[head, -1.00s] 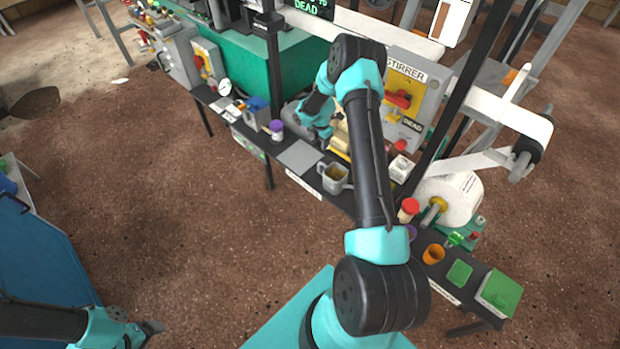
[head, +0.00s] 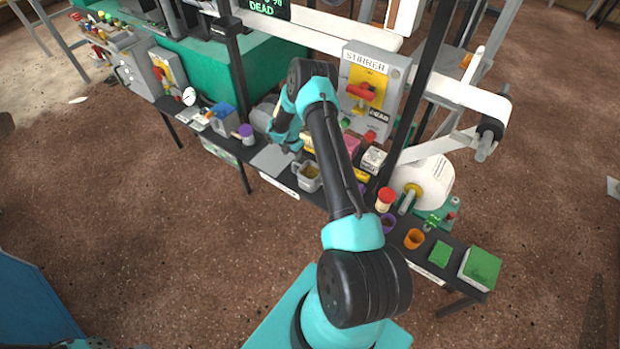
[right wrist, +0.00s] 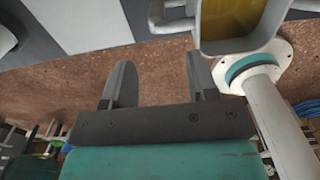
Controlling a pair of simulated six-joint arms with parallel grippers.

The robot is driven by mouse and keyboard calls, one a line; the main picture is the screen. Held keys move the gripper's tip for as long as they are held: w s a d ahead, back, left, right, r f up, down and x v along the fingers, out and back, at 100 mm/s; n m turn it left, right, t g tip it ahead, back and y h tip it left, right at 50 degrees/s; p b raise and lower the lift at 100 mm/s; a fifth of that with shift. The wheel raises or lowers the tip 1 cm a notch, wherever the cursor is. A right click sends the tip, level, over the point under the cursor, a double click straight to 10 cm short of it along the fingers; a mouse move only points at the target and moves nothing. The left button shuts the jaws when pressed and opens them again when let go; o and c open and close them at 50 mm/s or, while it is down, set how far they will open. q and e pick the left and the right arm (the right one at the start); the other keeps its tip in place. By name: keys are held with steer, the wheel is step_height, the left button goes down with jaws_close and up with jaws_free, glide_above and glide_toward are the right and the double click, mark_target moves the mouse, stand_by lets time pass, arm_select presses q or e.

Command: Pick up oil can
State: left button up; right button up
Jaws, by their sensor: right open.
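My right gripper (right wrist: 160,85) is open in the right wrist view, with nothing between its two dark fingers. In the head view the right arm reaches over the bench, and the teal wrist end (head: 287,140) is by the pale mat and the grey jug. The grey jug (head: 308,176) holds something yellow-brown; in the right wrist view it shows at upper right (right wrist: 238,22), beside the fingers and apart from them. I cannot tell for certain which thing is the oil can. A rounded grey shape (head: 263,118) is partly hidden behind my wrist. My left gripper is out of view.
The narrow dark bench holds a pale mat (head: 272,160), a purple-lidded jar (head: 246,131), a red-topped jar (head: 385,197), an orange cup (head: 414,238) and green blocks (head: 480,268). The stirrer panel (head: 370,90) stands behind. A white tube (right wrist: 275,115) lies right of the fingers.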

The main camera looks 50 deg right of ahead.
mark_target(293, 163)
steer(key=shift+f, duration=1.9)
steer(key=shift+w+d+f, duration=0.1)
steer(key=shift+d+f, duration=0.1)
steer(key=shift+f, duration=1.1)
steer(key=shift+w+d+f, duration=0.1)
steer(key=shift+d+f, duration=0.05)
steer(key=shift+f, duration=1.15)
steer(key=shift+s, duration=0.1)
jaws_close()
steer(key=shift+r, duration=0.1)
